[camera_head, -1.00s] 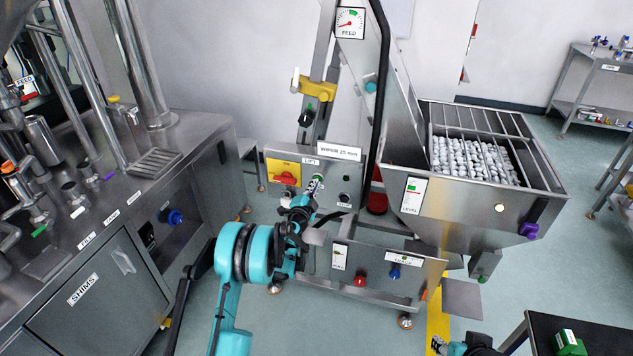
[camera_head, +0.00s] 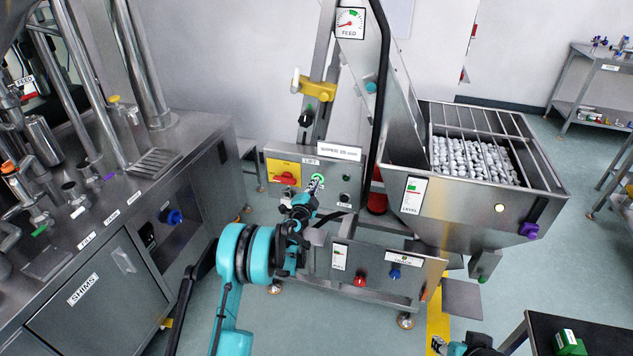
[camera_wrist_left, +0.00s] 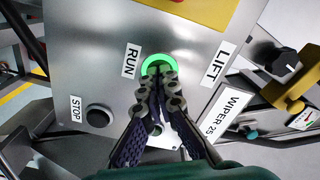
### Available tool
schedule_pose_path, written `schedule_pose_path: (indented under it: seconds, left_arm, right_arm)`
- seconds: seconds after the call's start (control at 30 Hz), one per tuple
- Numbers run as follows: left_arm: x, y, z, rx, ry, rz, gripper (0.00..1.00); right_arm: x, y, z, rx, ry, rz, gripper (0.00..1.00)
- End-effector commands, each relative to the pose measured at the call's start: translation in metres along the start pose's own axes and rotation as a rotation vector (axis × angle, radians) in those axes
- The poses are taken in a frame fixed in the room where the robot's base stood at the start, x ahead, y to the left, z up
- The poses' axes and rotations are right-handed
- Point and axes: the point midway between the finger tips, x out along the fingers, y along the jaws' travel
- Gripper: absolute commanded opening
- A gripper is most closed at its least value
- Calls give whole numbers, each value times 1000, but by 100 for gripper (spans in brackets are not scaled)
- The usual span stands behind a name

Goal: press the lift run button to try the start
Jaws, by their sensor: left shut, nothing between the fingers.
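The lift panel (camera_head: 325,166) carries the RUN button, a round button with a bright green lit ring (camera_wrist_left: 156,60). The ring also shows in the head view (camera_head: 318,177). My left gripper (camera_wrist_left: 161,72) is shut and empty, its fingertips overlapping the button's middle and lower edge in the wrist view. In the head view the left gripper (camera_head: 315,185) points up at the button from below. I cannot tell whether the tips touch it. My right gripper (camera_head: 439,344) shows only partly at the bottom edge, its jaws unclear.
A black STOP button (camera_wrist_left: 99,115) sits on the same panel. A red and yellow rotary switch (camera_head: 285,172) is left of RUN. A hopper of white caps (camera_head: 540,195) stands right, a steel bench (camera_head: 200,130) left.

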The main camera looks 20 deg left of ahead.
Motion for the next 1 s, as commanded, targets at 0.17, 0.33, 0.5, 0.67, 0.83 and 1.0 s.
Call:
schedule_pose_path:
  seconds: [0.17, 0.33, 0.5, 0.67, 0.83, 1.0]
  left_arm:
    - [-7, 0, 0, 0, 0, 0, 0]
    - [-20, 0, 0, 0, 0, 0, 0]
    - [-32, 0, 0, 0, 0, 0, 0]
    - [-44, 0, 0, 0, 0, 0, 0]
    - [-53, 0, 0, 0, 0, 0, 0]
    - [-55, 0, 0, 0, 0, 0, 0]
  right_arm:
    - [0, 0, 0, 0, 0, 0, 40]
    - [0, 0, 0, 0, 0, 0, 40]
    - [0, 0, 0, 0, 0, 0, 40]
    - [0, 0, 0, 0, 0, 0, 40]
    - [0, 0, 0, 0, 0, 0, 40]
    - [0, 0, 0, 0, 0, 0, 40]
